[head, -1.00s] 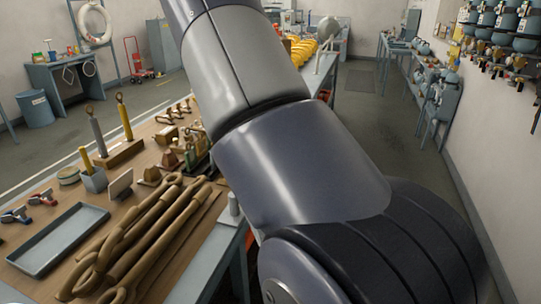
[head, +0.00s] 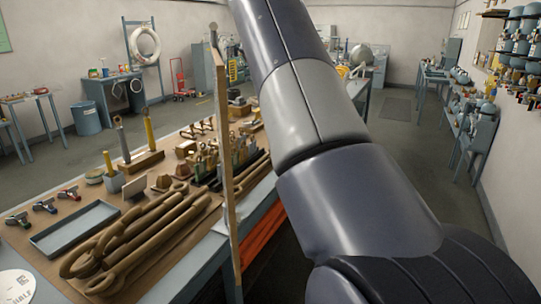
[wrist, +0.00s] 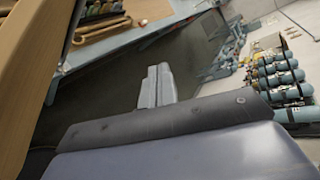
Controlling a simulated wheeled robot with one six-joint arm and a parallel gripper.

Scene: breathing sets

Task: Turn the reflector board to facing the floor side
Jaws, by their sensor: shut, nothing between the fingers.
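A tall, thin wooden board (head: 228,170) stands upright beside the workbench's right edge in the head view, seen nearly edge-on. It looks like the reflector board, but its faces are hardly visible there and I cannot tell which way it faces. A large tan wooden surface (wrist: 35,60), probably the same board, fills the left of the wrist view, close to the camera. My gripper (wrist: 156,84) is shut and empty in the wrist view, to the right of that surface and apart from it in the picture. The head view does not show my gripper; my arm hides part of the scene.
The workbench (head: 190,240) holds wooden-coloured rods (head: 130,235), a grey tray (head: 75,228) and several small tools. Blue-grey cylinders (head: 525,30) hang on the right wall, with smaller benches (head: 470,130) below. Open floor (head: 400,130) lies between the workbench and that wall.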

